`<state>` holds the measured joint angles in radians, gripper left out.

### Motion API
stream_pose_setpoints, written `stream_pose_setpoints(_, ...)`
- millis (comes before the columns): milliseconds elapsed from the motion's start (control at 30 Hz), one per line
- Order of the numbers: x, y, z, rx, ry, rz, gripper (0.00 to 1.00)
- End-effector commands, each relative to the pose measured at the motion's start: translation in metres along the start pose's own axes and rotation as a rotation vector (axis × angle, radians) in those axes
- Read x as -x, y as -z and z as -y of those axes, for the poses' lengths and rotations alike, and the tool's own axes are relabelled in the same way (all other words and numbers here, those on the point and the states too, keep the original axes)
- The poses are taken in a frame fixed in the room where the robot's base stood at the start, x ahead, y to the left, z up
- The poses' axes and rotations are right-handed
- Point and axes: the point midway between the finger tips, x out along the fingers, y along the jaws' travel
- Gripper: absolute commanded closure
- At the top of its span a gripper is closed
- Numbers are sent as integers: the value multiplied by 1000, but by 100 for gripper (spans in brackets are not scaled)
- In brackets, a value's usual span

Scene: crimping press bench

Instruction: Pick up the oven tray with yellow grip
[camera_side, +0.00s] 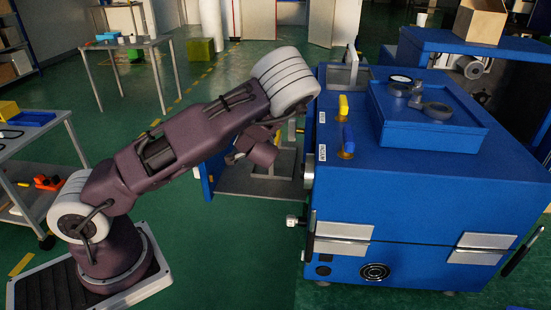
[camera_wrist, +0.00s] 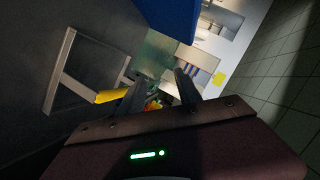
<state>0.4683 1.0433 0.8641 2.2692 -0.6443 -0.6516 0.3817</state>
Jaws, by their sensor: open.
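In the wrist view, a thin pale metal frame with a yellow grip (camera_wrist: 112,95) shows at the left against a dark surface. I take this to be the oven tray; its full shape cannot be made out. My gripper (camera_wrist: 158,76) is open, its two dark fingers spread with nothing held between them. The yellow grip is just left of the left finger; I cannot tell whether they touch. In the side view, a yellow handle (camera_side: 343,105) stands on the blue machine near a blue handle (camera_side: 348,138). My fingers are not clear there.
The blue machine (camera_side: 430,190) fills the right of the side view, with a raised blue box (camera_side: 425,122) on top. A metal frame (camera_side: 272,163) lies on a low blue shelf beside it.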

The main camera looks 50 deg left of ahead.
Motion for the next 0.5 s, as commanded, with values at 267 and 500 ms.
stream_pose_setpoints(267,10,28,-64,133,-24,-187,59)
stream_pose_setpoints(500,26,18,-75,297,-26,-81,59)
